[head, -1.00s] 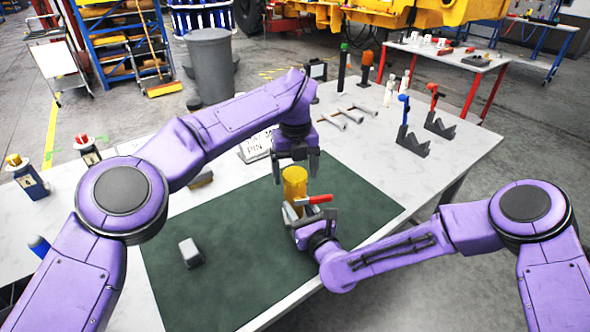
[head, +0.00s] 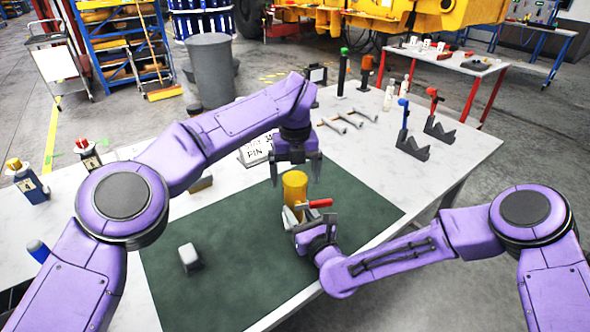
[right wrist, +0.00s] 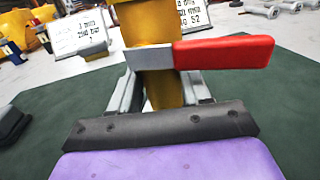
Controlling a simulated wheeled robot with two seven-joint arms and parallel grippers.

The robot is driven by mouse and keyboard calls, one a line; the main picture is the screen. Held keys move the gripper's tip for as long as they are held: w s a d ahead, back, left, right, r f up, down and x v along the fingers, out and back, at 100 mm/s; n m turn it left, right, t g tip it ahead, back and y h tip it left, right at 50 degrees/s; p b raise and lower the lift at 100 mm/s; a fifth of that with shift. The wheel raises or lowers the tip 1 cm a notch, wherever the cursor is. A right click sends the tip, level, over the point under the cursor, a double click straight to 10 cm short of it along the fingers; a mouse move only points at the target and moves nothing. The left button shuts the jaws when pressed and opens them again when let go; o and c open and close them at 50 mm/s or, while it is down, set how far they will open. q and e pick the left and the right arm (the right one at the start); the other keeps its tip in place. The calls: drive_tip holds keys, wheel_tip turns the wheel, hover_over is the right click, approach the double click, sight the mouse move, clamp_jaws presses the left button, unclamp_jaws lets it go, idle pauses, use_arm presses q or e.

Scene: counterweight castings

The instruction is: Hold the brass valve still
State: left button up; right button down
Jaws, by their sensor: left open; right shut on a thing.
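The brass valve (head: 295,188) is a yellow upright cylinder with a red lever handle (head: 316,204) pointing right. It stands over the dark green mat (head: 225,265). My right gripper (head: 300,213) is shut on its lower part from the front right. In the right wrist view the valve (right wrist: 155,88) sits between the grey fingers, with the red handle (right wrist: 222,52) across above the right finger; the valve's top is cut off. My left gripper (head: 296,178) points down over the valve's top, its fingers spread wide and empty. Whether they touch it I cannot tell.
A lettered sign (head: 256,152) stands behind the mat. Grey V-shaped stands (head: 412,146), with blue and red tops, and metal rods (head: 345,120) are at the back right. The mat's front is clear.

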use_arm(q)
wheel_tip(320, 180, up, 7)
drive_tip(key=shift+r, duration=0.15)
use_arm(e)
drive_tip(key=shift+r, duration=0.1)
drive_tip(key=shift+c, duration=2.2)
unclamp_jaws()
use_arm(q)
drive_tip(key=shift+f, duration=0.2)
use_arm(e)
drive_tip(key=shift+s+d, duration=0.15)
drive_tip(key=shift+s, duration=0.15)
use_arm(q)
wheel_tip(320, 180, down, 3)
drive_tip(key=b, duration=0.3)
drive_tip(key=shift+r, duration=0.2)
use_arm(e)
drive_tip(key=v, duration=0.9)
drive_tip(key=shift+s, duration=0.1)
drive_tip(key=shift+s+d, duration=0.2)
drive_tip(key=shift+s, duration=0.15)
use_arm(q)
drive_tip(key=shift+f, duration=0.1)
